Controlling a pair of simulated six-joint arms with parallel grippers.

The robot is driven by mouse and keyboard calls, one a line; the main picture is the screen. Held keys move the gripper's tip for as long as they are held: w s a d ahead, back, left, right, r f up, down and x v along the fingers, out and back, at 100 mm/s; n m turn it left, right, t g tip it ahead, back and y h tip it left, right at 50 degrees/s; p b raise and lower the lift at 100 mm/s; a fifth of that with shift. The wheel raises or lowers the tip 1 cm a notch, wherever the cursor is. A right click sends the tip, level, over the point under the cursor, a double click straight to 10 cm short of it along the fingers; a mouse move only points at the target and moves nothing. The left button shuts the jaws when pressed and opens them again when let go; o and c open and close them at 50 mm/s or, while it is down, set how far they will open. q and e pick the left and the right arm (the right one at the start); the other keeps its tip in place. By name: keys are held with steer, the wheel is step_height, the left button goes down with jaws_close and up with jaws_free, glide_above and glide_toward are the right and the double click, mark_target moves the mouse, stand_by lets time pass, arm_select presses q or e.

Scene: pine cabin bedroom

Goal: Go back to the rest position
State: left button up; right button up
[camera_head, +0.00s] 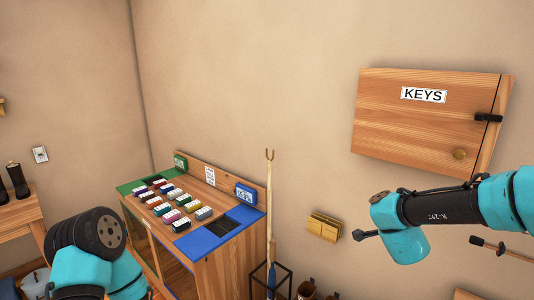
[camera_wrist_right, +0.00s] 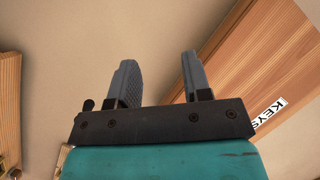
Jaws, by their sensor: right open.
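My right arm comes in from the right in the head view, in front of the wall and below the key cabinet (camera_head: 425,125). In the right wrist view my right gripper (camera_wrist_right: 158,70) shows two grey fingers well apart, with nothing between them. The cabinet, with its KEYS label, also shows behind them in that view (camera_wrist_right: 245,60). My left arm is at the lower left of the head view, with a black cylindrical joint and teal links. Its gripper fingers are not seen.
A wooden stand (camera_head: 222,255) with a green and blue top holds several small coloured blocks. A forked stick (camera_head: 269,200) leans in a black wire rack (camera_head: 284,283) beside it. A brass wall piece (camera_head: 324,227) is left of my right arm. A side table (camera_head: 22,212) is at far left.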

steer(key=s+a+f+n+g+y, duration=0.2)
steer(key=f+n, duration=0.1)
steer(key=f, duration=0.7)
steer(key=s+a+f+n+g+y, duration=0.2)
steer(key=s+a+f, duration=0.1)
steer(key=f, duration=0.7)
steer(key=s+a+f+n+g+y, duration=0.2)
steer(key=f+n, duration=0.1)
steer(key=f, duration=0.6)
steer(key=s+a+f+n+g+y, duration=0.1)
steer(key=s+a+f+n+g, duration=0.1)
steer(key=s+f, duration=0.6)
steer(key=s+a+f+n+g+y, duration=0.2)
steer(key=s+a+f+g, duration=0.2)
steer(key=s+f, duration=0.4)
steer(key=s+g, duration=0.1)
steer(key=s, duration=0.1)
steer(key=shift+s+f, duration=0.2)
steer(key=shift+s, duration=0.15)
steer(key=shift+a, duration=0.1)
